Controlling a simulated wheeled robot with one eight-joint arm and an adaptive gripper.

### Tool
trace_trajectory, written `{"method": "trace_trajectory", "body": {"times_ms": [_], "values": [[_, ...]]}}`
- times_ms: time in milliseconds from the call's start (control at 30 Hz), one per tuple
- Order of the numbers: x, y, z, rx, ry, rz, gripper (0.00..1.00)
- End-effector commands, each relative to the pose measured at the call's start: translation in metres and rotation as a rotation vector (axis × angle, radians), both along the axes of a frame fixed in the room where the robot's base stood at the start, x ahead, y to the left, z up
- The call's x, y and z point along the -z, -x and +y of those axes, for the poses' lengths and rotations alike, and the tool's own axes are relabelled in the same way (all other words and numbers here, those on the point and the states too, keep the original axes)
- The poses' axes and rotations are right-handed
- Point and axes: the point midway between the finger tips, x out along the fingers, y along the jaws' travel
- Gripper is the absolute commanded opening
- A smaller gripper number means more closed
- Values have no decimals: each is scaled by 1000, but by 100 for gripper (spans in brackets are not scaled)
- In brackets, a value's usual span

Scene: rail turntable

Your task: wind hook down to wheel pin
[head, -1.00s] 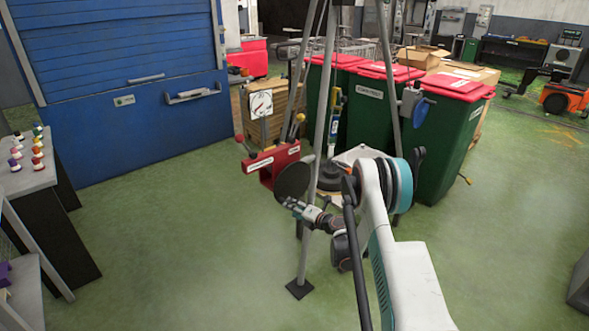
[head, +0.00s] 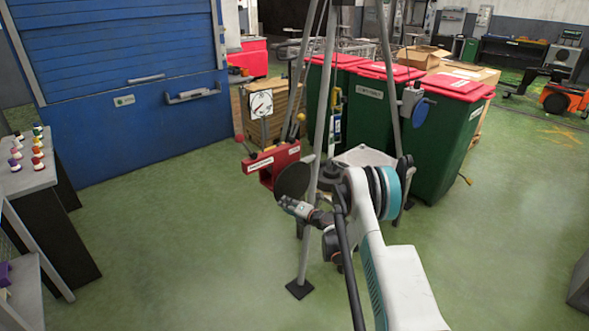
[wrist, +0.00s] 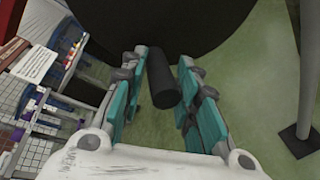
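A black crank disc (head: 293,180) is mounted on the red winch box (head: 272,163) at the tripod. Its black handle peg (wrist: 161,80) sticks out towards the camera in the wrist view. My gripper (wrist: 164,65) has its two teal fingers apart, with the peg between them. A gap shows beside the peg, so I see no clear grip. My gripper also shows in front of the disc in the head view (head: 291,205). A pale plate (head: 365,155) shows behind my arm. I cannot make out the hook or the wheel pin; my arm covers part of that area.
Grey tripod legs (head: 317,150) stand around the winch, one foot (head: 299,289) on the floor. A white dial gauge (head: 260,104) stands above the winch. Green bins with red lids (head: 440,140) stand behind. A bench (head: 30,180) is at left. The green floor between is open.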

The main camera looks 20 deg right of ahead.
Motion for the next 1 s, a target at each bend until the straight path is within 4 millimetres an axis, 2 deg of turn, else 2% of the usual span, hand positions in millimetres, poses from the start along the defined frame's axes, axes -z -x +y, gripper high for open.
{"method": "trace_trajectory", "body": {"times_ms": [267,733,1000], "values": [[1,0,-1,2,5,-1,0],[14,-3,-11,4,170,-62,0],[16,-3,-13,5,201,-73,0]]}}
